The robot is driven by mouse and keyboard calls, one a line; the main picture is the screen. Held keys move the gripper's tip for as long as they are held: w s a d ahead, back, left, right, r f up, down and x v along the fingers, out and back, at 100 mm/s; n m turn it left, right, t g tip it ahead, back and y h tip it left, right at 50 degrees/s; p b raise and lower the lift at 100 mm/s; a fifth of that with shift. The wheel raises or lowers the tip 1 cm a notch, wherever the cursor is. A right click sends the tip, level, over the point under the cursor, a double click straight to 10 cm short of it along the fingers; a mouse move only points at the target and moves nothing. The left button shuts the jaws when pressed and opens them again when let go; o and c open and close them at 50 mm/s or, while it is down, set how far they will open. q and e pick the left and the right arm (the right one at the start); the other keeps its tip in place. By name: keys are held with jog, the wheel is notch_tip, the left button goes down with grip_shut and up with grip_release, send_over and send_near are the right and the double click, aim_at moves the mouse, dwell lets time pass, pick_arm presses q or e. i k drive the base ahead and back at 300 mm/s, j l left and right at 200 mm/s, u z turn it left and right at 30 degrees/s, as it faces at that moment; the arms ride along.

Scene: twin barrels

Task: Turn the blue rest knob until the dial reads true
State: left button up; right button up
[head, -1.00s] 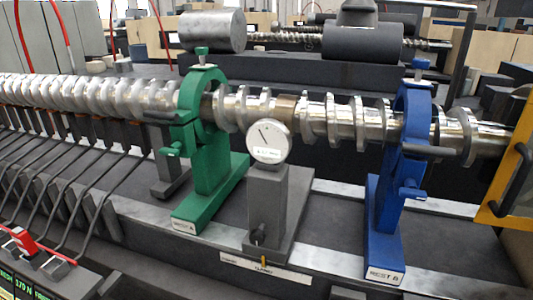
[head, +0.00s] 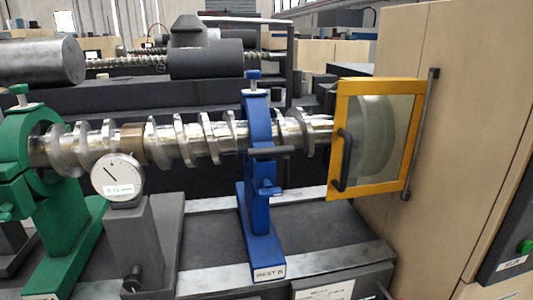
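Neither of my grippers is in view.
A green rest (head: 50,215) holds the shaft at left. A yellow-framed window guard (head: 380,135) with a dark handle stands right of the blue rest, beside a tall beige cabinet (head: 440,130). The grey bed (head: 330,235) right of the blue rest is clear.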

aim_at(252, 75)
jog(key=k+j, duration=0.15)
jog(key=j, duration=0.2)
jog(key=k+j+z, duration=0.1)
jog(key=j, duration=0.25)
jog(key=k+j, duration=0.4)
jog(key=j, duration=0.25)
jog(key=z, duration=0.05)
